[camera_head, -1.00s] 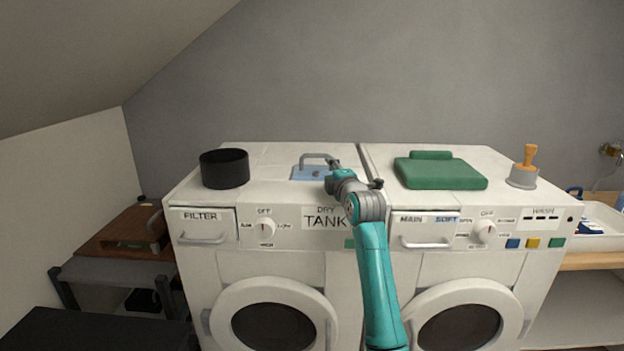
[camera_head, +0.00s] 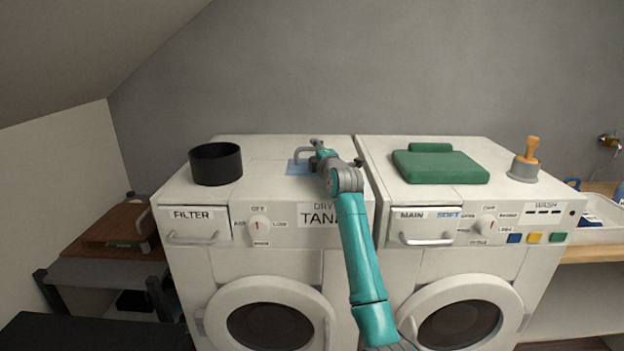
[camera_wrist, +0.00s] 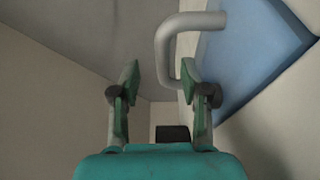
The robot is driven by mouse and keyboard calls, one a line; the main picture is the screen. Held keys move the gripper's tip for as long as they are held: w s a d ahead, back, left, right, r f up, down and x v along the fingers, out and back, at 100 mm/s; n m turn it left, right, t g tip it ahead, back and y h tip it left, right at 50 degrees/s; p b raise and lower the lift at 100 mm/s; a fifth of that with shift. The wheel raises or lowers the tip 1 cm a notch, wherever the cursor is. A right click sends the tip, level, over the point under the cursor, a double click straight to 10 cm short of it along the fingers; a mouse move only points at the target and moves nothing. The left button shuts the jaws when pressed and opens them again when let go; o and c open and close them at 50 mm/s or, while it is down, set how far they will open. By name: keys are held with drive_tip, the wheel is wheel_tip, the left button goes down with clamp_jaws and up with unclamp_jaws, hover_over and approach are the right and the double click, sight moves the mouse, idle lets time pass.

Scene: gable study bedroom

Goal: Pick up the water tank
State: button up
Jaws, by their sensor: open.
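The water tank (camera_head: 297,167) shows as a blue panel with a grey bar handle (camera_head: 304,152), set in the top of the left machine, the one marked DRY. My arm hides its right part. My gripper (camera_head: 316,144) is over the tank, at the handle's right end. In the wrist view my gripper (camera_wrist: 158,77) is open, with its green-padded fingers apart. The tank's handle (camera_wrist: 166,48) bends down close to the right finger, and its end reaches between the fingertips or just beyond; I cannot tell which. The blue tank (camera_wrist: 262,50) lies to the right.
A black round pot (camera_head: 216,165) stands left of the tank. A green folded cloth or pad (camera_head: 440,167) lies on the right machine (camera_head: 372,150). A wooden-handled stamp-like object (camera_head: 526,160) stands at its right end. The space above the machines is clear.

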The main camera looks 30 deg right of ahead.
sight(313, 149)
drive_tip(key=shift+x, duration=1.9)
drive_tip(key=shift+f, duration=0.15)
clamp_jaws()
